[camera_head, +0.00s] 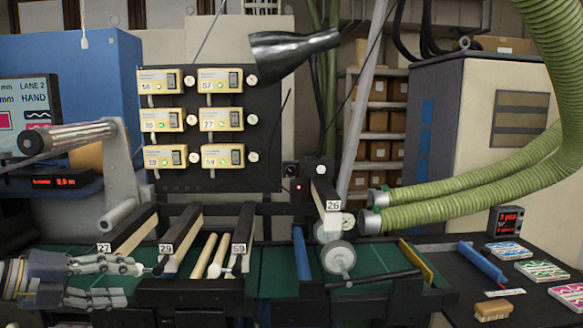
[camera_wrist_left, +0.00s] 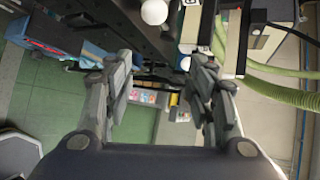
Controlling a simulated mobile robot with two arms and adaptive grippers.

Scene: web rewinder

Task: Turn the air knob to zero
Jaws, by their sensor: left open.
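No knob in view carries a legible "air" label, so I cannot tell which one is the air knob. A small dark box with a round dial (camera_head: 290,170) sits beside a red light on the machine. Pale round knobs (camera_head: 252,80) stand beside the yellow modules on the dark panel. My left gripper (camera_head: 134,283) is open at the lower left, with its upper finger close to a small white ball knob by the bar marked 29; contact is unclear. In the left wrist view the open, empty fingers (camera_wrist_left: 160,85) point toward the machine, with a white ball (camera_wrist_left: 154,12) above them.
Numbered bars and rollers (camera_head: 215,257) cross the green machine bed. A metal roller (camera_head: 70,137) on a bracket stands left, above my gripper. Thick green hoses (camera_head: 470,190) reach in from the right. A black table at right holds a tan block (camera_head: 493,309) and colored cards (camera_head: 542,270).

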